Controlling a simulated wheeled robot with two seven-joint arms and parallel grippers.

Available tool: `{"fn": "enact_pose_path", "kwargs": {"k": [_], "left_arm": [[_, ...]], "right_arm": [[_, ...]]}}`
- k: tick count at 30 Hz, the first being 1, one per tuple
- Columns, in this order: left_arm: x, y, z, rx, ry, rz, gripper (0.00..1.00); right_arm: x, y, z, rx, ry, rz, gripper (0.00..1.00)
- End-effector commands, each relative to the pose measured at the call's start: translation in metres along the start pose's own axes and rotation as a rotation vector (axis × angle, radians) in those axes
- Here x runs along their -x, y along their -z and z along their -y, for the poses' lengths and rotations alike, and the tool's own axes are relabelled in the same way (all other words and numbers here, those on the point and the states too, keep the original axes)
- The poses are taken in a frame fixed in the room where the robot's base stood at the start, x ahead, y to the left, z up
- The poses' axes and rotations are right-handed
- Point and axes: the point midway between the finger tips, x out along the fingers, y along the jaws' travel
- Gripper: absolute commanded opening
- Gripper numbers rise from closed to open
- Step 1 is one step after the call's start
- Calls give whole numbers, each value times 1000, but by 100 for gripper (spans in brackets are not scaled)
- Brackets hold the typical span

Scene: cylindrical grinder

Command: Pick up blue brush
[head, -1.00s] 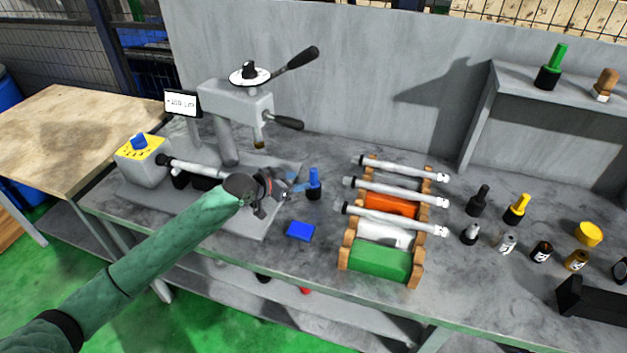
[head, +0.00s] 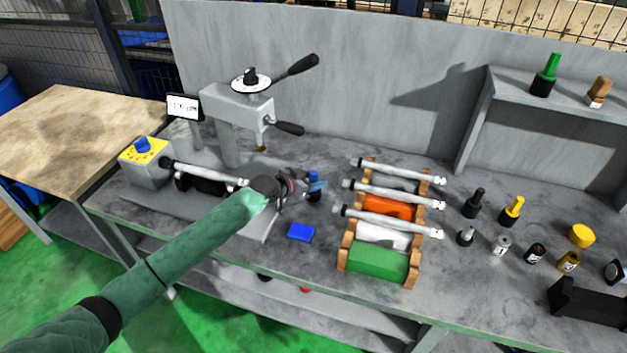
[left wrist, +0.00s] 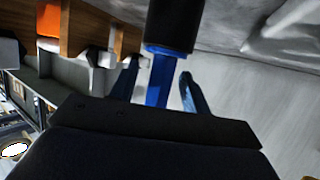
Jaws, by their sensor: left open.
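The blue brush (head: 314,178) stands upright on the grey bench, with a blue handle on top and a dark lower part. My left gripper (head: 307,188) is right at the brush, coming in from the left, and partly covers it. In the left wrist view, the brush's blue handle (left wrist: 158,82) lies between the two blue fingers of my left gripper (left wrist: 157,80), with its black part (left wrist: 172,25) beyond. The fingers are open, with a visible gap on the right side of the handle. My right gripper is not in view.
A blue block (head: 301,233) lies just in front of the brush. A wooden rack (head: 346,252) with metal rods stands to the right. The grinder (head: 232,110) with its black levers stands behind left. Several bottles stand farther right.

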Motion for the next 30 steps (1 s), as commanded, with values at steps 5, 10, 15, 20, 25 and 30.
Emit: {"fn": "enact_pose_path", "kwargs": {"k": [5, 10, 15, 20, 25, 30], "left_arm": [[-4, 0, 0, 0, 0, 0, 47], [-4, 0, 0, 0, 0, 0, 43], [-3, 0, 0, 0, 0, 0, 10], [-3, 0, 0, 0, 0, 0, 0], [-3, 1, 0, -1, 0, -1, 0], [-1, 7, 0, -2, 0, -1, 0]], "right_arm": [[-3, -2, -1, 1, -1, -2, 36], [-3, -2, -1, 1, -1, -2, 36], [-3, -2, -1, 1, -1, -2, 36], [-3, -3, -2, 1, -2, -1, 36], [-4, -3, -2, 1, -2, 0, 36], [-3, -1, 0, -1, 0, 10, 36]]}}
